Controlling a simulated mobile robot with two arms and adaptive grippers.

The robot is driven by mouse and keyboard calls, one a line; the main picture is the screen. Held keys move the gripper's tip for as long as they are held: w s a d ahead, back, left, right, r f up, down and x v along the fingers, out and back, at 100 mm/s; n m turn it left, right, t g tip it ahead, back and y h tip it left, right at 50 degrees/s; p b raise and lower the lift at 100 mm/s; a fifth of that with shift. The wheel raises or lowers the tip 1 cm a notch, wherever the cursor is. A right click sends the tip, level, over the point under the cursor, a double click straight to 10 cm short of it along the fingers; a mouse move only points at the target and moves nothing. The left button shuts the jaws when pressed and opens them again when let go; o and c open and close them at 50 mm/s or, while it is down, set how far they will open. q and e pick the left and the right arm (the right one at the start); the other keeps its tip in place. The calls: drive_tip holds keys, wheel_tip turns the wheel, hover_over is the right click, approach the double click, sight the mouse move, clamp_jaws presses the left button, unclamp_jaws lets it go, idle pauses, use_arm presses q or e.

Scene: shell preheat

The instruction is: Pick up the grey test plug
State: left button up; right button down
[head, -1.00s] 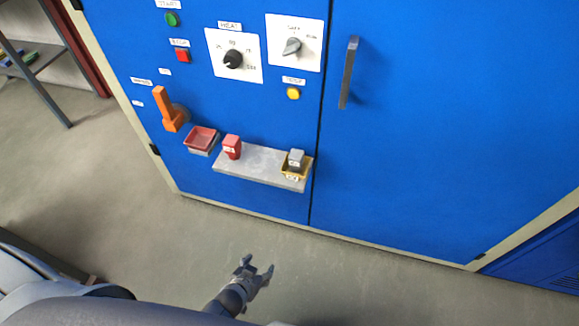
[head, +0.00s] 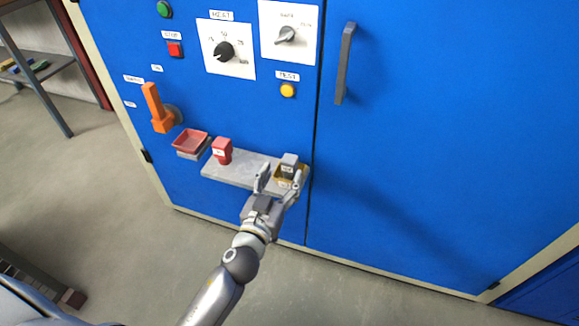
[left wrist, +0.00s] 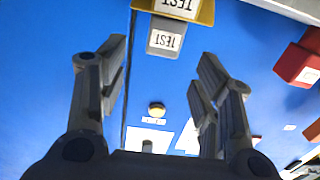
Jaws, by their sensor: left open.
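The grey test plug (head: 289,161) stands in a yellow holder (head: 280,172) at the right end of a grey shelf on the blue cabinet. In the left wrist view the plug (left wrist: 166,37) shows its TEST label, beside the yellow holder (left wrist: 205,12). My left gripper (head: 279,179) is open and empty, just in front of the holder. In the left wrist view its fingers (left wrist: 160,82) are spread, with the plug beyond the gap between them. My right gripper is not in view.
A red plug (head: 222,151) stands on the left part of the grey shelf (head: 228,172). A red tray (head: 190,142) and an orange lever (head: 158,110) are further left. A door handle (head: 345,62) is up right. The floor in front is clear.

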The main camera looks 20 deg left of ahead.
sight(287, 164)
use_arm(q)
drive_tip(key=shift+w+p, duration=0.3)
drive_tip(key=shift+w, duration=3.3)
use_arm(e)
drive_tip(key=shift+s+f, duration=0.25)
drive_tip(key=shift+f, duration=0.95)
use_arm(q)
drive_tip(key=c, duration=1.1)
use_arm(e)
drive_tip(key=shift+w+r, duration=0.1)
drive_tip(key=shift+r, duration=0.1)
